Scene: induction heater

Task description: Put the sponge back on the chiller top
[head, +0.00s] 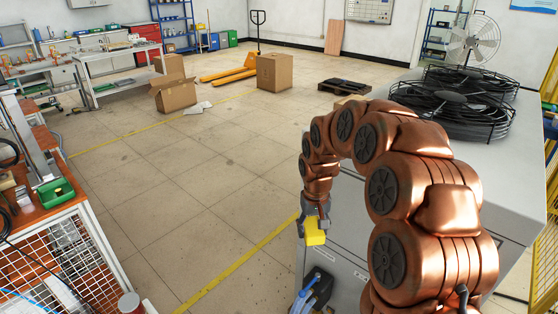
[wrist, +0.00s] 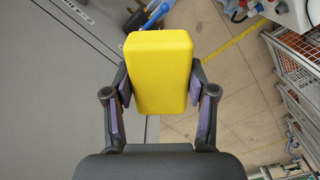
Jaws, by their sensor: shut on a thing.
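The yellow sponge (wrist: 158,75) is a rounded block held between the two fingers of my gripper (wrist: 160,92) in the wrist view. In the head view the sponge (head: 315,232) hangs below my gripper (head: 315,214), in front of the side of the grey chiller (head: 340,240). It is below the level of the chiller's top. The chiller top (head: 515,145) is light grey and flat, with two black round fans (head: 450,105) on it. My arm hides part of the chiller top and side.
Blue hoses (head: 307,292) come out low on the chiller's side. An orange-topped workbench (head: 52,208) with a green tray (head: 55,192) stands at left. The floor (head: 200,180) between is open. Cardboard boxes (head: 274,72) stand farther back.

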